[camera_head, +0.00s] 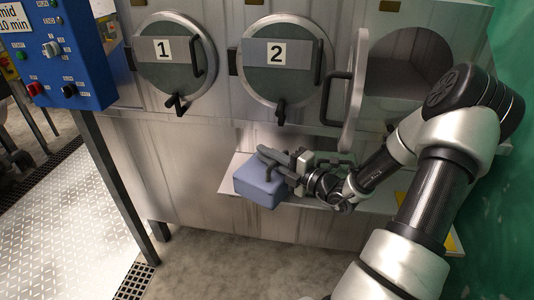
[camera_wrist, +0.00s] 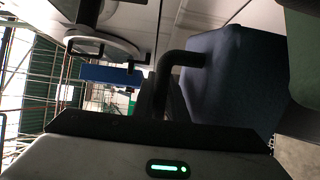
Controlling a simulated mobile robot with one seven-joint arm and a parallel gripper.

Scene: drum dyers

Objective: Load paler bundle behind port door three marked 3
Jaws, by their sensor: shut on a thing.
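A pale blue-violet block-shaped bundle (camera_head: 258,187) is at the front of the machine, low and left of the open port. My gripper (camera_head: 285,168) is shut on it at its upper right side. In the wrist view the bundle (camera_wrist: 235,75) looks dark blue and fills the right side, with a dark bent bar against it. The third port (camera_head: 408,62) is open, with a dark empty-looking inside. Its door (camera_head: 355,90) is swung out to the left, seen nearly edge-on, so its number does not show.
Closed port doors 1 (camera_head: 165,70) and 2 (camera_head: 280,75) with dark handles stand to the left. A pale shelf (camera_head: 232,168) runs below the ports. A blue control box (camera_head: 65,60) is at the far left. A green wall (camera_head: 505,190) bounds the right side.

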